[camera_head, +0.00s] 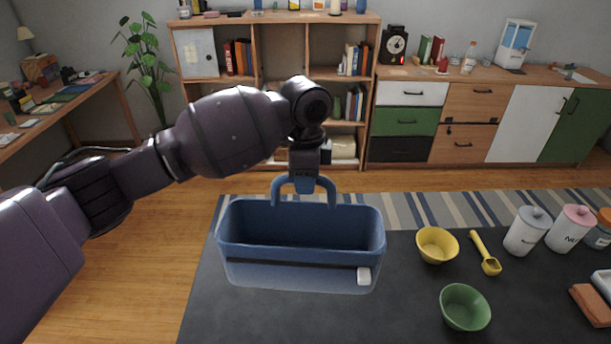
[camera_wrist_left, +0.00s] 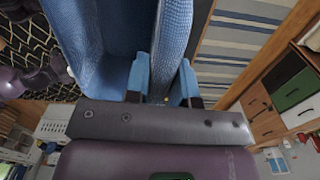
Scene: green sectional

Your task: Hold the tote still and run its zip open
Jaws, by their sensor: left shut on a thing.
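The blue tote (camera_head: 300,276) is upright with an open top, above or on the dark table; I cannot tell whether its base touches. A dark zip line (camera_head: 290,264) runs across its front panel, with a white pull tab (camera_head: 364,276) near the right end. My left gripper (camera_head: 304,185) comes from above and is shut on the tote's arched blue handle (camera_head: 276,192) at the back rim. In the left wrist view, the fingers of the left gripper (camera_wrist_left: 163,88) sit on both sides of the blue handle strap (camera_wrist_left: 172,40). My right gripper is not in view.
On the dark table (camera_head: 240,320), right of the tote, are a yellow bowl (camera_head: 437,246), a green bowl (camera_head: 464,307), a yellow scoop (camera_head: 485,255), and white (camera_head: 526,233) and pink (camera_head: 569,230) canisters. The table is clear in front of the tote and at its left.

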